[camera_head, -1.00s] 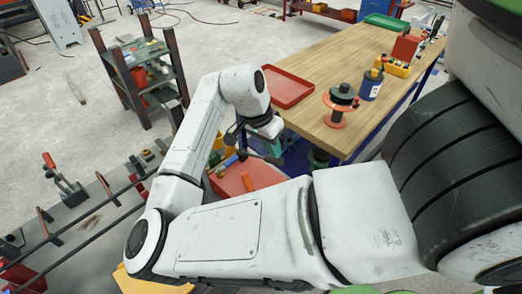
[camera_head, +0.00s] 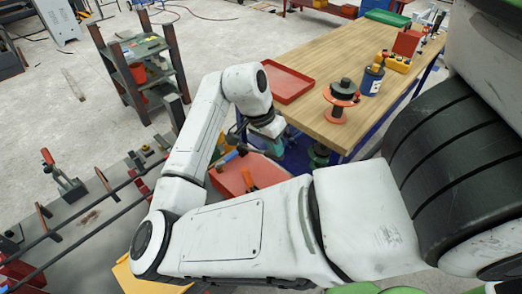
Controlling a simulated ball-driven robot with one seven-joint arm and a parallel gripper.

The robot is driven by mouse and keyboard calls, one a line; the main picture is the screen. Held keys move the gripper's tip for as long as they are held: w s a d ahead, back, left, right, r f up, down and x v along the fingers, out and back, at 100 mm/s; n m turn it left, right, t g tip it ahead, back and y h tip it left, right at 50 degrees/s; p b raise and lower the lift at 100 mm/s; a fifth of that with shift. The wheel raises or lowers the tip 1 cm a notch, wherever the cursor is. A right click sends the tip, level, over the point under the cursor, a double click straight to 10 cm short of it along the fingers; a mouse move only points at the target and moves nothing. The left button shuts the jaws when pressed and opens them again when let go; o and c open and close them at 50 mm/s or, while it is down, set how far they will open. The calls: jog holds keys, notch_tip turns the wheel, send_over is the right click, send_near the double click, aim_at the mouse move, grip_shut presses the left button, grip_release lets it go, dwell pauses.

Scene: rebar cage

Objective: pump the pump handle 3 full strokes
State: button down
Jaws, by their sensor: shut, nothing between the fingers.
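My gripper (camera_head: 267,130) hangs at the end of my white arm, beside the near left edge of the wooden workbench. It points down, and its fingers are mostly hidden by the wrist; no object shows in it. I cannot pick out the pump handle with certainty. Below the gripper is an open red box (camera_head: 228,180) holding a blue-handled tool and an orange-handled tool (camera_head: 248,179). A teal item beside the bench leg is partly covered by the wrist. My forearm hides the ground in front of the box.
The wooden workbench (camera_head: 345,60) bears a red tray (camera_head: 287,82), a red-and-black spool (camera_head: 340,103) and a blue can (camera_head: 372,82). A dark steel table (camera_head: 95,225) with bars and a red-handled clamp (camera_head: 62,180) stands at left. A shelf rack (camera_head: 140,75) stands behind; the floor between is clear.

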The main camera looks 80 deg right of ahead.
jog(key=shift+s+a+f+b, duration=0.25)
jog(key=shift+f+b, duration=0.2)
jog(key=shift+f, duration=0.15)
jog(key=shift+s+a+f+b, duration=0.1)
jog(key=shift+s+f+b, duration=0.15)
jog(key=shift+f+b, duration=0.3)
jog(key=shift+f, duration=0.2)
jog(key=shift+s+a+f+b, duration=0.1)
jog(key=shift+s+f+b, duration=0.1)
jog(key=shift+f+b, duration=0.25)
jog(key=shift+f, duration=0.2)
